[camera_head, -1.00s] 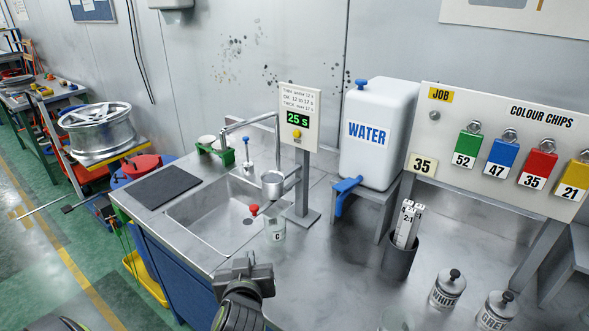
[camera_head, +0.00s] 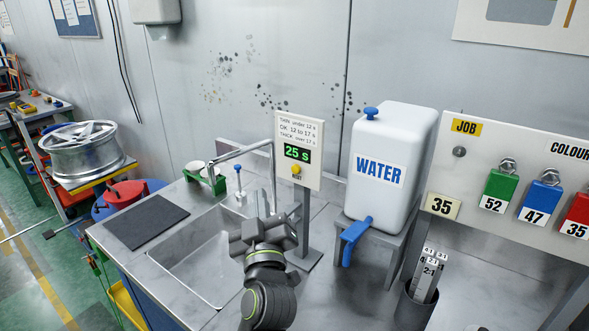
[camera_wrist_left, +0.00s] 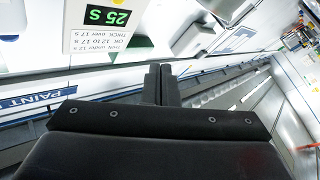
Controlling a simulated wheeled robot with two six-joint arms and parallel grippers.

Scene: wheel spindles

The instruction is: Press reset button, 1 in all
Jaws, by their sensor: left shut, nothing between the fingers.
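The yellow reset button (camera_head: 296,170) sits on a pale timer panel (camera_head: 312,180), under a green display (camera_head: 297,153) reading 25 S. The button is outside that view. My right gripper is not in view.
A white water tank (camera_head: 385,165) with a blue tap (camera_head: 352,240) stands right of the panel. The sink (camera_head: 185,262) lies left of my gripper. A grey cup (camera_head: 415,312) of strips is at the lower right. A colour-chip board (camera_head: 480,160) stands farther right.

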